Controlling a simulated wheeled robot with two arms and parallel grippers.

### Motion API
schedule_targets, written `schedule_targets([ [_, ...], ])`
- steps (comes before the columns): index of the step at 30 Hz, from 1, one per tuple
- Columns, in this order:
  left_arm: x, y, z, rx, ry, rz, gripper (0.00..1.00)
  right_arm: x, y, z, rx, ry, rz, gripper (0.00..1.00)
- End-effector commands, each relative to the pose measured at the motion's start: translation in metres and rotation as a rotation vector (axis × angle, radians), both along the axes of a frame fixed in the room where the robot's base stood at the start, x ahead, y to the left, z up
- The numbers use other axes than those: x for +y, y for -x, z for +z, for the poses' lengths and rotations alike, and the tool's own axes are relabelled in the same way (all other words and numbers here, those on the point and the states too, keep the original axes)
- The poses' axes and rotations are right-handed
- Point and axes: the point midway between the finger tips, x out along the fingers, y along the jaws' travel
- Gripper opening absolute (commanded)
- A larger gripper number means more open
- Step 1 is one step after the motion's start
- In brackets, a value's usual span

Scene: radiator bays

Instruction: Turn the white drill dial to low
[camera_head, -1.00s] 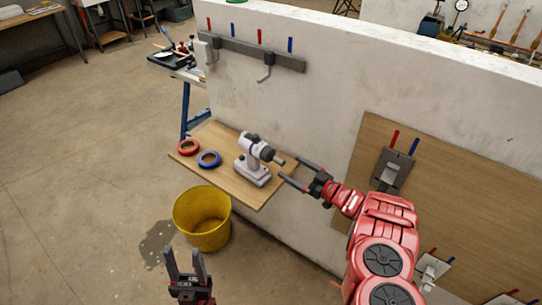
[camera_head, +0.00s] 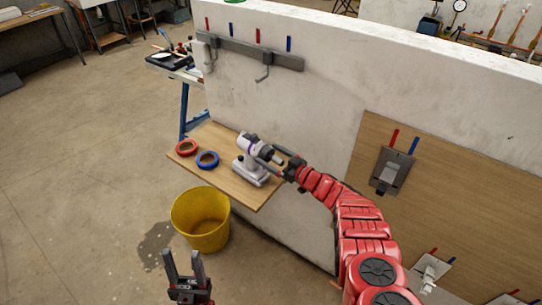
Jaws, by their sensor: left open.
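The white drill (camera_head: 249,143) stands upright on its white base on a wooden shelf (camera_head: 222,186) fixed to the wall. Its dark nose end points right, toward my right arm. My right gripper (camera_head: 265,154) is at this nose end, with its two dark fingers on either side of it. I cannot tell whether the fingers touch the drill or are closed on it. The dial and its marks are too small to make out. My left gripper (camera_head: 183,262) is open and empty at the bottom of the view, over the floor.
A yellow bucket (camera_head: 175,212) stands on the floor below the shelf. A hook rail (camera_head: 255,53) is on the wall above, and a wooden panel (camera_head: 460,190) is at the right.

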Motion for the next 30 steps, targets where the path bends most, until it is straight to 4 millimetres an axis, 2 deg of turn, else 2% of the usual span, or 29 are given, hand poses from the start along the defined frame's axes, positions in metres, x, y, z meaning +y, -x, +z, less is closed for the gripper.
schedule_targets([
  [1,0.0,0.0,0.0,0.0,0.0,0.0,0.5,-0.0001,0.0001,-0.0001,0.0,0.0,0.0,0.86],
  [12,0.0,0.0,0.0,0.0,0.0,0.0,0.5,-0.0001,0.0002,-0.0003,0.0,0.0,0.0,0.19],
  [13,0.0,0.0,0.0,0.0,0.0,0.0,0.5,-0.0001,0.0002,-0.0003,0.0,0.0,0.0,0.16],
  [23,0.0,0.0,0.0021,0.0,0.0,0.0,0.5,0.0,0.0003,0.0006,-0.041,0.036,0.0,0.16],
  [30,0.0,0.0,0.0058,0.0,0.0,0.0,0.5,0.0007,0.0017,-0.001,-0.156,0.139,0.0,0.16],
])
